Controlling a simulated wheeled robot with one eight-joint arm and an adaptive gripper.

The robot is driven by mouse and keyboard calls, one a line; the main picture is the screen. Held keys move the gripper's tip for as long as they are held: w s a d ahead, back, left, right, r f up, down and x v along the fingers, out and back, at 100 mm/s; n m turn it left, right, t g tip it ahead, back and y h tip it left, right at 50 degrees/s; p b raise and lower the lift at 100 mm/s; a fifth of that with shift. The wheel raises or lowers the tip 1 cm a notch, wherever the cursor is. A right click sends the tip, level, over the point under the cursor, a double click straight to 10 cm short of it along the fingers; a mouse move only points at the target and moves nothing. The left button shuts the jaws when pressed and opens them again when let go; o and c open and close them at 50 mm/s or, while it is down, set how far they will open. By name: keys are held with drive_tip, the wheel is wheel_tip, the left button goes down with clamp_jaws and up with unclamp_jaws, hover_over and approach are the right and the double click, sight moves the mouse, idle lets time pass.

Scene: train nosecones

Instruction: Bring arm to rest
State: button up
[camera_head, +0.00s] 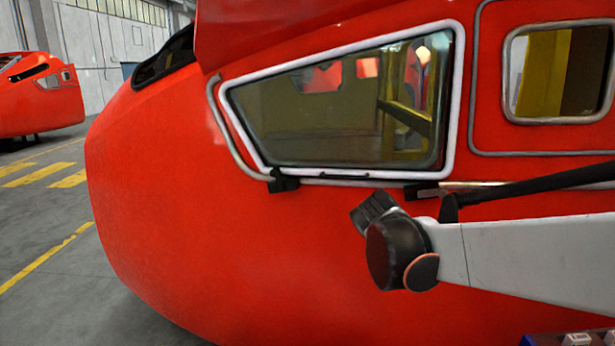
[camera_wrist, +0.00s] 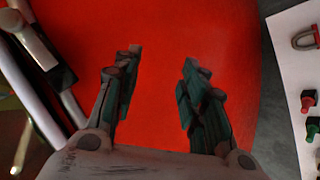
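My arm (camera_head: 530,255) reaches in from the right in the camera_head view, in front of the red nosecone (camera_head: 190,220). Its dark end joint lies below the large window. My gripper's fingers cannot be made out there. In the camera_wrist view my gripper (camera_wrist: 160,68) is open, its two dark green fingers apart with nothing between them. The red nosecone surface (camera_wrist: 190,30) fills the background behind the fingers. I cannot tell the exact gap between the fingertips and that surface.
The nosecone has a white-framed window (camera_head: 340,105) and a smaller window (camera_head: 560,70). A second red nosecone (camera_head: 40,100) stands at far left. Grey floor (camera_head: 60,270) is clear at left. A pale surface (camera_wrist: 295,75) bears a shackle-shaped item (camera_wrist: 303,38) and small red and green items.

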drive_tip(key=s+a+f+m+g+y+b, duration=0.1)
drive_tip(key=s+f+m+y+b, duration=0.4)
drive_tip(key=s+f+b, duration=1.4)
drive_tip(key=s+a+f+m, duration=0.1)
drive_tip(key=s+f+m, duration=0.2)
drive_tip(key=s+f, duration=0.3)
drive_tip(key=shift+s+f, duration=0.3)
drive_tip(key=shift+s, duration=1.45)
